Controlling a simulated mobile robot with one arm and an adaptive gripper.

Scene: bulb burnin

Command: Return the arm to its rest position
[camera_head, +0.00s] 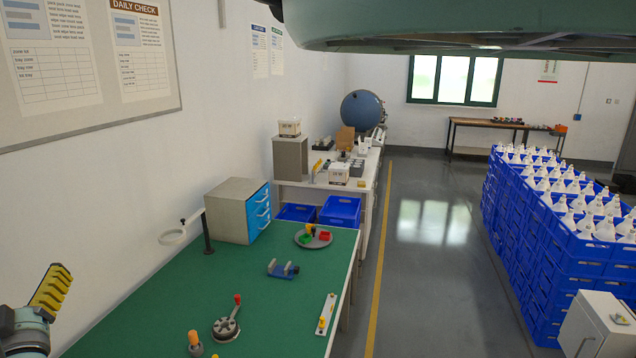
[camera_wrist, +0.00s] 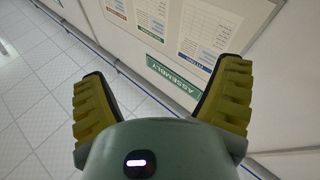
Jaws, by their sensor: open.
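My gripper (camera_head: 52,288) shows at the lower left edge of the head view, raised beside the green bench and near the left wall. Only part of it and a ribbed yellow finger are in that picture. In the wrist view my gripper (camera_wrist: 165,73) has its two yellow fingers spread wide apart, with nothing between them. Behind the fingers are the wall board, a green "ASSEMBLY" sign (camera_wrist: 173,76) and white floor or wall tiles. Most of my arm is out of view.
The green bench (camera_head: 150,290) bears a drawer cabinet (camera_head: 232,212), a round tray (camera_head: 300,238), a blue fixture (camera_head: 283,269) and a lever device (camera_head: 226,325). A magnifier (camera_head: 173,237) stands near the wall. Blue crates of bulbs (camera_head: 555,255) stand right. The aisle floor (camera_head: 425,250) between is clear.

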